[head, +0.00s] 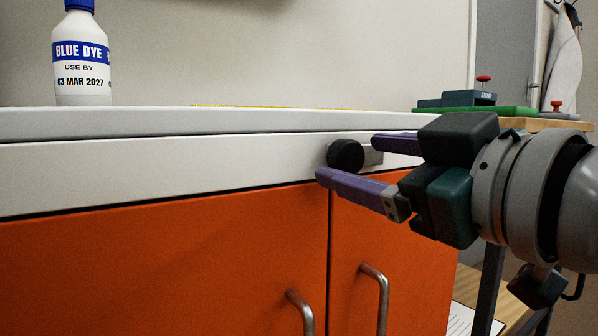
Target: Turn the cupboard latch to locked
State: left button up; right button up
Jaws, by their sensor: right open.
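The cupboard latch (345,155) is a round black knob with a short grey bar on its right side, mounted on the white rail above the orange doors. The bar looks about level and is partly hidden by my gripper. My right gripper (346,157) comes in from the right with its purple fingers spread, one above and one below the latch. The fingers are open; I cannot tell whether either touches the knob. The orange cupboard doors (160,270) are shut, meeting at a dark seam below the latch. My left gripper is not in view.
Two metal door handles (374,300) stick out below the latch. A blue dye bottle (82,60) stands on the white worktop (150,120) at left.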

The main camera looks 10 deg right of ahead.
jog(key=shift+x, duration=0.85)
grip_shut()
dwell(0.9)
